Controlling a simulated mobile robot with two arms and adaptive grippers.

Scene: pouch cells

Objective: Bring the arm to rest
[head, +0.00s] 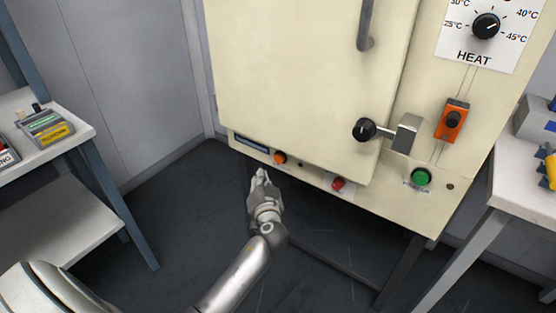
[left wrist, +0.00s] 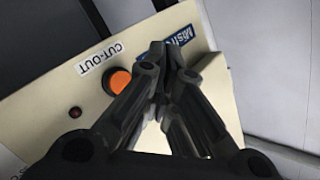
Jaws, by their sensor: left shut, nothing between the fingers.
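My left arm comes up from the bottom of the head view. Its gripper (head: 260,174) is in front of the lower left edge of a cream oven cabinet (head: 300,80), just left of an orange button. The left wrist view shows the gripper's dark fingers (left wrist: 172,50) brought together at the tips with nothing between them. Behind them is the cabinet's lower panel with the orange button (left wrist: 117,80), labelled CUT-OUT. I cannot tell from these views whether the fingers touch the panel. My right gripper is not in view.
The cabinet door has a lever with a black knob (head: 364,129). Red (head: 338,184) and green (head: 421,177) buttons sit along the lower panel. A bench (head: 70,137) stands at left and a white table (head: 520,185) at right. Dark floor (head: 180,220) is open left of the arm.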

